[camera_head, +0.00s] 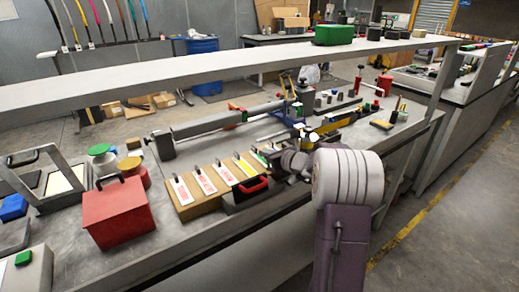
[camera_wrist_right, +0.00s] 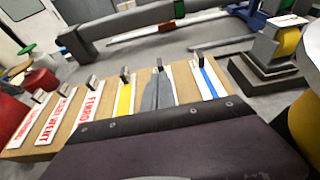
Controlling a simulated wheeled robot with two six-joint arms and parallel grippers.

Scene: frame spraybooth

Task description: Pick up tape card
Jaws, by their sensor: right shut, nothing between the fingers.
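A wooden board (camera_head: 186,211) on the bench carries a row of cards with small dark clips. I cannot tell which one is the tape card. My right gripper (camera_head: 287,161) is shut and empty, at the right end of the board. My left gripper is not in view.
A red box (camera_head: 117,212) stands left of the board. A dark case with a red handle (camera_head: 250,188) lies along its front. A long grey bar tool (camera_head: 215,122) lies behind. A shelf (camera_head: 220,66) spans above the bench. Bare bench top shows at the front.

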